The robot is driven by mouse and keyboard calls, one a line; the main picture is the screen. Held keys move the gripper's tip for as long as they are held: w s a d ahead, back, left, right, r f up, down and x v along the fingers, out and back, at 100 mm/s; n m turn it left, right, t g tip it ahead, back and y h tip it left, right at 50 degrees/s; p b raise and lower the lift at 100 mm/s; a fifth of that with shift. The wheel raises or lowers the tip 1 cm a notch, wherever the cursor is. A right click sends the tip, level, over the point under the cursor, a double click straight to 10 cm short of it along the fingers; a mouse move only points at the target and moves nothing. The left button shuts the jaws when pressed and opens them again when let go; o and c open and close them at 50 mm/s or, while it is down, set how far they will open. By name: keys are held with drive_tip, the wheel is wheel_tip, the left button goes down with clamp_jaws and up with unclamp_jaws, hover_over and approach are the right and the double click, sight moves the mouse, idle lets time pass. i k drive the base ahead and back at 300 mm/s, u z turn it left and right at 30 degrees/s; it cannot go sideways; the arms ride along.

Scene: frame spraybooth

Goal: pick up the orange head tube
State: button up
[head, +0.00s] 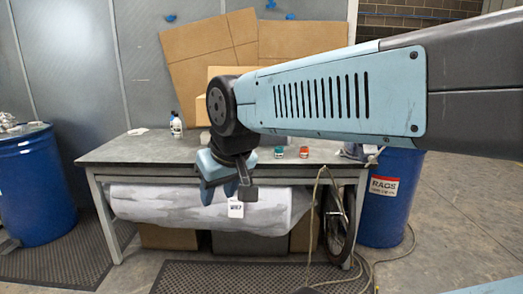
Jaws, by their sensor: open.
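A small orange-red piece (304,152), which looks like the orange head tube, rests on the grey workbench (125,149), right of centre. A similar small green piece (279,152) sits just to its left, apart from it. My gripper (239,191) hangs pointing down in front of the bench's front edge in the picture, left of both pieces. Its fingers are open, with nothing visible between them. My arm hides the middle of the bench top behind the gripper.
White and dark bottles (176,127) and a pale cloth (138,132) stand at the bench's left. Cardboard sheets (200,50) lean behind. Blue drums flank the bench, left (32,185) and right (391,205). A wheel (337,222) and a hose are below the right end.

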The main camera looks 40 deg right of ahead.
sight(304, 152)
drive_tip(key=z, duration=0.15)
drive_tip(key=i, duration=1.15)
drive_tip(key=z, duration=1.05)
drive_tip(key=i, duration=0.7)
drive_tip(key=z, duration=0.55)
drive_tip(key=k, duration=0.85)
drive_tip(key=z, duration=0.2)
drive_tip(key=i, duration=0.9)
drive_tip(key=u, duration=0.1)
